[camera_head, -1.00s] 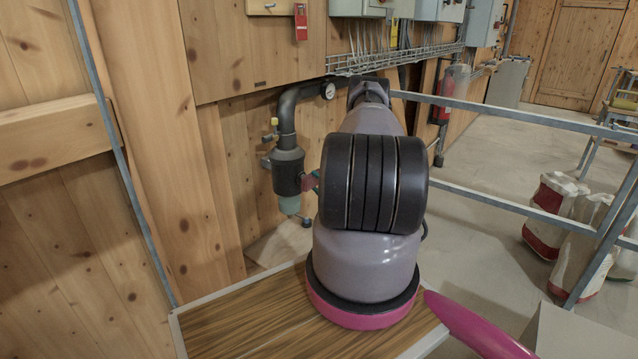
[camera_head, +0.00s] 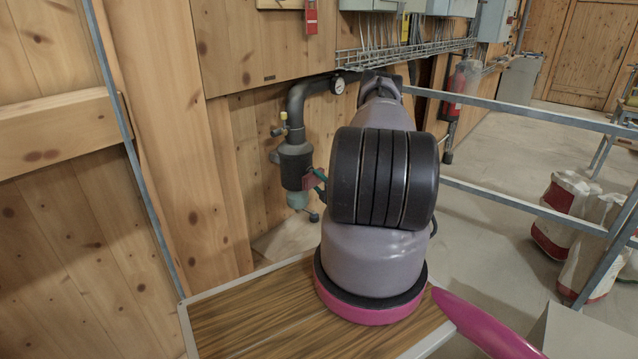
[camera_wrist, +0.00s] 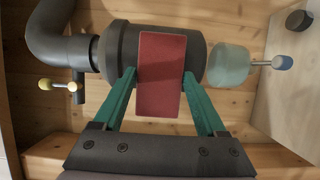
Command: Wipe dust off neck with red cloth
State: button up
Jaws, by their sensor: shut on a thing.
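A dark vessel (camera_head: 294,163) hangs on the wooden wall under a bent dark pipe (camera_head: 298,100). In the wrist view the vessel (camera_wrist: 120,45) lies sideways, with a narrow dark neck (camera_wrist: 96,53) joining it to the pipe (camera_wrist: 55,35) and a pale green cup (camera_wrist: 228,65) at its other end. My gripper (camera_wrist: 158,76) is shut on the red cloth (camera_wrist: 160,95), a flat rectangle between the green fingers. The cloth is in front of the vessel's body; I cannot tell whether it touches. In the head view the cloth (camera_head: 309,181) is partly hidden by my arm. No dust can be made out.
A small yellow-knobbed valve (camera_wrist: 45,84) sticks out near the neck. A pressure gauge (camera_head: 338,85) sits on the pipe. A metal railing (camera_head: 520,113) runs at the right. Sacks (camera_head: 568,215) stand on the floor beyond it. A wire cable tray (camera_head: 400,52) is above.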

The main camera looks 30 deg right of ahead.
jog(key=shift+s+d, duration=0.35)
jog(key=shift+s, duration=0.55)
jog(key=shift+s+d, duration=0.3)
jog(key=shift+s, duration=0.65)
jog(key=shift+s+d, duration=0.35)
jog(key=shift+s, duration=0.55)
jog(key=s, duration=0.1)
jog(key=s+d, duration=0.1)
jog(key=shift+s, duration=0.4)
jog(key=w+a+r, duration=0.3)
jog(key=a+r, duration=0.3)
jog(key=a, duration=0.3)
jog(key=w+a+r, duration=0.3)
jog(key=a+r, duration=0.4)
jog(key=a, duration=0.3)
jog(key=w+a+r, duration=0.3)
jog(key=a+r, duration=0.3)
jog(key=a, duration=0.3)
jog(key=shift+a+r+y, duration=0.15)
jog(key=shift+r+y, duration=0.15)
